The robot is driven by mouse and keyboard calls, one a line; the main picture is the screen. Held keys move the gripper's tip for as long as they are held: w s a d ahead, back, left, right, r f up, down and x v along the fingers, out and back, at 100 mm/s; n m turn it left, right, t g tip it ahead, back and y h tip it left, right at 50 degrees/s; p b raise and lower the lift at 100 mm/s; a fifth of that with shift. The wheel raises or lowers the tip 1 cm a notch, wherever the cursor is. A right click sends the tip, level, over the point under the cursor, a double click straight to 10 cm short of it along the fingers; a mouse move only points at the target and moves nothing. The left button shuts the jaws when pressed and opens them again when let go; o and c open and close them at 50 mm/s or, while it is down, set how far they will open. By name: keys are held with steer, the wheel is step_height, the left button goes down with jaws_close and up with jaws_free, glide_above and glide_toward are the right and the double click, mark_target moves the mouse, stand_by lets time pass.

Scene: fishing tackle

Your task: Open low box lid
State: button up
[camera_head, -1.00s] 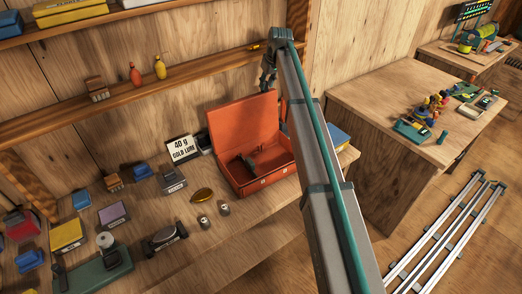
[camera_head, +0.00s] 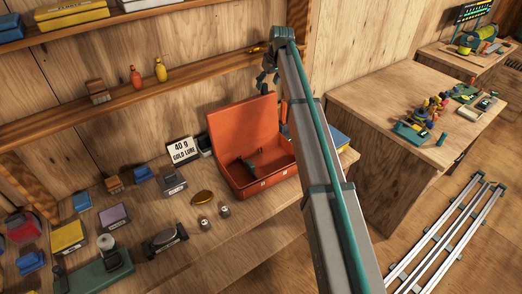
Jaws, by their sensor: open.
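The low red-orange box (camera_head: 262,184) sits on the workbench with its lid (camera_head: 240,125) raised and leaning back at the rear. A dark object (camera_head: 247,163) lies inside it; the rest of the interior looks mostly empty. My gripper (camera_head: 267,79) is above and behind the raised lid, near the wall shelf. Its fingers are small in view and look parted, with nothing visible between them. My arm covers the right side of the box.
A "40 g gold lure" sign (camera_head: 184,150) stands left of the box. A gold lure (camera_head: 202,197), two small weights and a scale (camera_head: 165,240) lie in front and to the left. A shelf (camera_head: 130,105) runs along the wall behind.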

steer(key=v, duration=0.5)
steer(key=shift+r+p, duration=0.15)
steer(key=shift+p, duration=0.15)
